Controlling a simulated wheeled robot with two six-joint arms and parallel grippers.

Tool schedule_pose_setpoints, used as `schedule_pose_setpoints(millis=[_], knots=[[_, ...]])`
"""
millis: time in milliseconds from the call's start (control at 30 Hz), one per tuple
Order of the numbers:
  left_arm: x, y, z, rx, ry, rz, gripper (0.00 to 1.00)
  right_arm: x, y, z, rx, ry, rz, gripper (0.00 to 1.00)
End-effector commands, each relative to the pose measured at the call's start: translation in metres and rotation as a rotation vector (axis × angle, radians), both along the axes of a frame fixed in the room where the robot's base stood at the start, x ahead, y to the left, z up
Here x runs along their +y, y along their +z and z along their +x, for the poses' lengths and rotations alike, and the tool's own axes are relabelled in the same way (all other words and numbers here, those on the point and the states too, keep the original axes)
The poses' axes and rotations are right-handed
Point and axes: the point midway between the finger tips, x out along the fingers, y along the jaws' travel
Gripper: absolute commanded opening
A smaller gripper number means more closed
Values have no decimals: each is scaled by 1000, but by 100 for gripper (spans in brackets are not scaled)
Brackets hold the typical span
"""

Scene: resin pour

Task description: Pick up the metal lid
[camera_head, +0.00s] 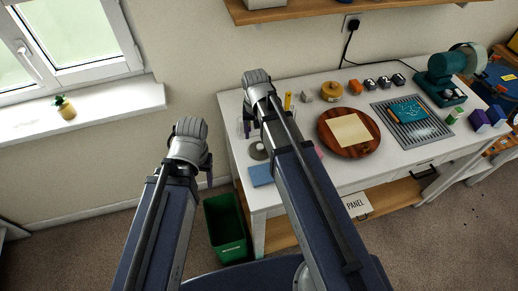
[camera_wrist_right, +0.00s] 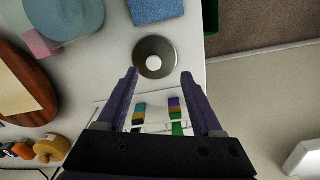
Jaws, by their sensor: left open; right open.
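The metal lid (camera_wrist_right: 146,48) is a round grey disc with a pale centre, lying flat on the white table near its edge in the right wrist view. In the head view the lid (camera_head: 258,151) shows at the table's left end, beside my right arm. My right gripper (camera_wrist_right: 160,75) is open and empty, its fingertips on either side of the lid's near edge in the picture; I cannot tell its height above the lid.
A blue pad (camera_wrist_right: 156,10) lies close to the lid. Small coloured items in a clear rack (camera_wrist_right: 153,127) sit between my right fingers. A round wooden board (camera_head: 365,148) with a pale sheet lies to the right. A green bin (camera_head: 226,222) stands beside the table.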

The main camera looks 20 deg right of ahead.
Motion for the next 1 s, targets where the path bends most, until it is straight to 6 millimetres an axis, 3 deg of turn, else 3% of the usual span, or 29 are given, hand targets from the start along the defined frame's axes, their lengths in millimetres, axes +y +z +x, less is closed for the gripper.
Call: schedule_pose_setpoints(millis=[33,200,600,833,1000], knots=[[0,1,0,0,0,0,63,-8,1,9,-3,-32,4,68],[0,1,0,0,0,0,63,-17,1,16,-7,-78,10,68],[0,-26,0,0,1,0,63,-16,-26,14,-7,-76,10,68],[0,-27,0,0,1,0,63,-16,-27,14,-7,-76,10,68],[0,-40,0,0,1,0,63,-15,-40,12,-7,-76,10,68]])
